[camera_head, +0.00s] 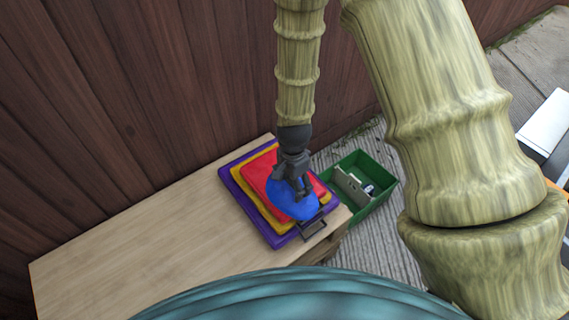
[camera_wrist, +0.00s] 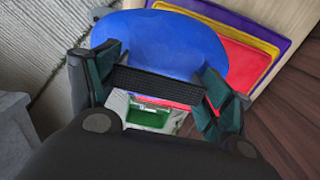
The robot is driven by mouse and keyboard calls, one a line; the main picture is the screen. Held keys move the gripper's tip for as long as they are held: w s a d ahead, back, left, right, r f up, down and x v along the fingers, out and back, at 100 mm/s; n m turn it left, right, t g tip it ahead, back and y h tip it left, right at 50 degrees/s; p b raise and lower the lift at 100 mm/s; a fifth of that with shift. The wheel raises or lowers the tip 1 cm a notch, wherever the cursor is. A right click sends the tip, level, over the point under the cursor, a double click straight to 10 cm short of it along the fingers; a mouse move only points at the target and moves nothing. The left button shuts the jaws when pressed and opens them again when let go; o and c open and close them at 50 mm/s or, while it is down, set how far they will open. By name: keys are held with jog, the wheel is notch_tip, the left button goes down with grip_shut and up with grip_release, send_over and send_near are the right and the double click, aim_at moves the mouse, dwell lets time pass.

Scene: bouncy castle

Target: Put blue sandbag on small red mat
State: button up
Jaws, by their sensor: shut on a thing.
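The blue sandbag (camera_head: 293,200) is a rounded, soft-looking bag in my gripper (camera_head: 296,190), whose jaws are shut on it. It also fills the upper middle of the wrist view (camera_wrist: 165,45), between the fingers (camera_wrist: 158,85). The small red mat (camera_head: 259,172) lies on a yellow mat, which lies on a purple one, at the right end of the wooden table. In the head view the sandbag overlaps the red mat's near right part. I cannot tell whether it touches the mat. The wrist view shows red mat (camera_wrist: 243,62) beside and below the sandbag.
The yellow mat (camera_head: 243,188) and purple mat (camera_head: 233,184) frame the red one. A green bin (camera_head: 376,205) with items inside stands beyond the table's right end. The table's left part (camera_head: 140,245) is clear; a wooden wall runs behind.

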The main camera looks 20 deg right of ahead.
jog(key=w+d+f+p, duration=0.1)
jog(key=w+f, duration=0.3)
jog(key=w, duration=0.7)
jog(key=shift+d+f+p, duration=0.15)
jog(key=shift+f+p, duration=0.1)
jog(key=shift+p, duration=0.2)
jog(key=shift+s, duration=0.1)
jog(key=o, duration=2.1)
jog(key=shift+f, duration=0.15)
jog(key=shift+c, duration=0.2)
notch_tip(320, 180, up, 12)
jog(key=b, duration=0.1)
